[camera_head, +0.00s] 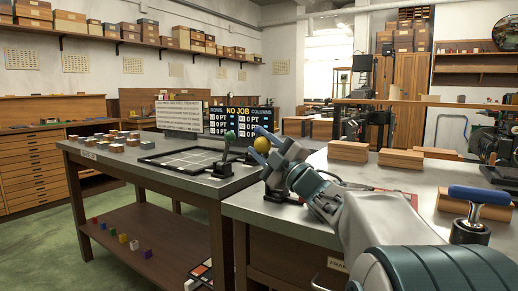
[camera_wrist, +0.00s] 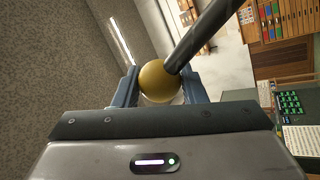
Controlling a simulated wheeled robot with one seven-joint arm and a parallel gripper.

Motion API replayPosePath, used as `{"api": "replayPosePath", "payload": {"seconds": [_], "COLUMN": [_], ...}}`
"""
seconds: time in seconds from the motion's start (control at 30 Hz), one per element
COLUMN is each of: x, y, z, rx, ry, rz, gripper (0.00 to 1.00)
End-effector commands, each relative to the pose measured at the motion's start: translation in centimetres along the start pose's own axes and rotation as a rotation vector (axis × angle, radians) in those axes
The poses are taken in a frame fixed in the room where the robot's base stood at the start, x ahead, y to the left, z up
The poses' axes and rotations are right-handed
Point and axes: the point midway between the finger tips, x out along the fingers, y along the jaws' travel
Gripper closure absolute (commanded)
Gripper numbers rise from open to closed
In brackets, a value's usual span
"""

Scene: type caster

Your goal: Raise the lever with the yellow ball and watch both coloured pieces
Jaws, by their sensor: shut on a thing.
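The yellow ball (camera_head: 263,143) is the knob of a lever at the left edge of the near right-hand bench. In the wrist view the yellow ball (camera_wrist: 156,80) sits between my two blue fingers, and its dark lever rod (camera_wrist: 203,37) runs off to the upper right. My gripper (camera_head: 262,150) is shut on the ball. The lever's lower part is mostly hidden behind my gripper in the head view. Several small coloured cubes (camera_head: 122,238) stand on the left table's lower shelf; I cannot tell which two pieces the task means.
A lever with a green ball (camera_head: 230,136) stands at the left table's right side, beside a black square frame (camera_head: 185,160). A "NO JOB" board (camera_head: 241,120) stands behind.

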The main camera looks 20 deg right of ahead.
Motion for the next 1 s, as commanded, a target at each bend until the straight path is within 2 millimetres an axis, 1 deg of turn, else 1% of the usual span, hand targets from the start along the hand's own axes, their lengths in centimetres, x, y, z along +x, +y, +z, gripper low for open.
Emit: {"api": "replayPosePath", "payload": {"seconds": [0.03,0.17,0.2,0.27,0.53,0.67,0.77,1.0], "x": [-0.2,-0.2,-0.2,-0.2,0.0,-0.6,-1.7,-6.8], "y": [-0.5,-0.6,-0.6,-0.6,-0.5,-0.4,-0.3,2.0], "z": [0.2,0.2,0.2,0.2,-0.1,0.0,-0.1,-1.1], "rx": [0.001,0.002,0.002,0.002,0.003,0.003,0.002,0.001], "ry": [-0.004,-0.003,-0.003,-0.003,0.002,0.000,-0.002,-0.003], "rz": [-0.009,-0.011,-0.011,-0.010,-0.007,-0.008,-0.009,-0.006], "gripper": [1.00,1.00,0.57,0.41,0.41,0.41,0.41,0.41]}}
